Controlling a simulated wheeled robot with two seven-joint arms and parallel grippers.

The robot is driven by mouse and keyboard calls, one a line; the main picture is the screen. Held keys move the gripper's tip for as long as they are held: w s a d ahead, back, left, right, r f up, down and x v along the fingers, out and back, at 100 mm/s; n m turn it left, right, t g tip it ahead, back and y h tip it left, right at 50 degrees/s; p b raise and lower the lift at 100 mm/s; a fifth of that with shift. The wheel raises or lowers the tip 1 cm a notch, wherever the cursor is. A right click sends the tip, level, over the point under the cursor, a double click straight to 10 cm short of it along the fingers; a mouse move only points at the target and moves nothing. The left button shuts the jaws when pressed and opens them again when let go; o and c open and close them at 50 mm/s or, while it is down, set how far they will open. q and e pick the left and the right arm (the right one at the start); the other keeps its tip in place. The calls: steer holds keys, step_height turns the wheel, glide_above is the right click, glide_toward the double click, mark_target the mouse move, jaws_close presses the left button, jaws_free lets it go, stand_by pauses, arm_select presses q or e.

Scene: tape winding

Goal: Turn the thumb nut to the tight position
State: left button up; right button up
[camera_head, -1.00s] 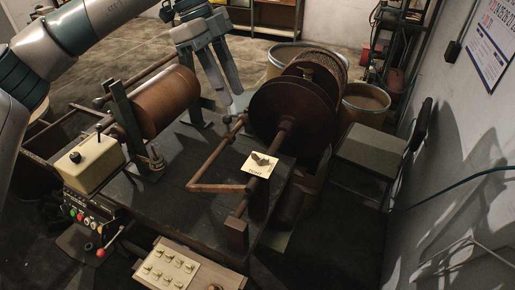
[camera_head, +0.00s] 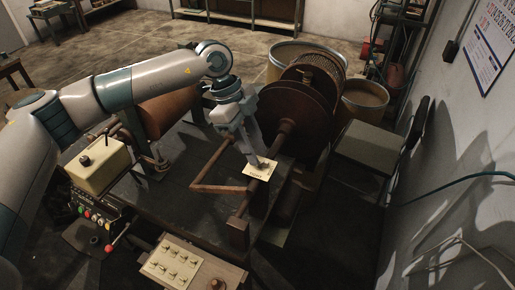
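The thumb nut is on a small cream label plate (camera_head: 258,172) on the winding machine's shaft support, in front of the large brown disc. My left gripper (camera_head: 258,160) points down over the plate with its fingertips at the nut. The fingers hide most of the nut, so I cannot tell its angle or whether they are closed on it. The lettering on the plate's lower edge is too small to read surely. My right gripper is not in view.
The large brown reel disc (camera_head: 292,115) stands just behind the plate. A rusty bent bar (camera_head: 215,189) lies to its left. A cream box (camera_head: 96,166) and a switch panel (camera_head: 172,263) are nearer the front left. A grey bench (camera_head: 369,150) stands at the right.

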arm_select(q)
steer(key=shift+x, duration=0.8)
steer(key=shift+d+f, duration=0.15)
steer(key=shift+f, duration=0.15)
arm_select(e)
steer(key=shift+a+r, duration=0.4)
arm_select(q)
steer(key=shift+c, duration=0.3)
jaws_close()
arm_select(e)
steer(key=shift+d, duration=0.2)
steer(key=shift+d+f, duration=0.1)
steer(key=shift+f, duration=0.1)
